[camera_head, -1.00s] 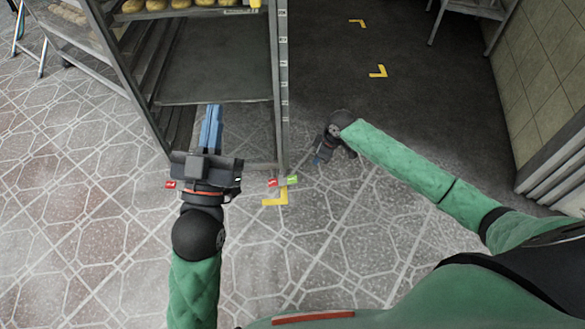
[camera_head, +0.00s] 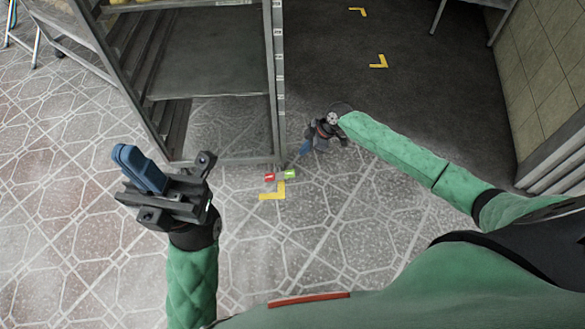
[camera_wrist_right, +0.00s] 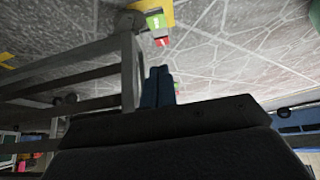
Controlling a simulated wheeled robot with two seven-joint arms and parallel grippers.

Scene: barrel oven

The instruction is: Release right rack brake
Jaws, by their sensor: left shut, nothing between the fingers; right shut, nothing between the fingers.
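The rack (camera_head: 278,100) stands at the upper left of the head view. At the foot of its right corner post is the right brake, with a red pedal (camera_head: 269,177) and a green pedal (camera_head: 290,174) side by side. The brake also shows upside down in the right wrist view (camera_wrist_right: 156,23). My right gripper (camera_head: 306,147) is shut and empty, low beside the rack post, just above and right of the pedals and apart from them. My left gripper (camera_head: 138,168) is shut and empty, raised in front of the rack; the left brake is not visible behind it.
Yellow corner marks lie on the floor, one below the brake (camera_head: 272,192) and others farther back (camera_head: 379,62). A tiled wall (camera_head: 545,90) bounds the right side. A metal table leg (camera_head: 438,16) shows at the top.

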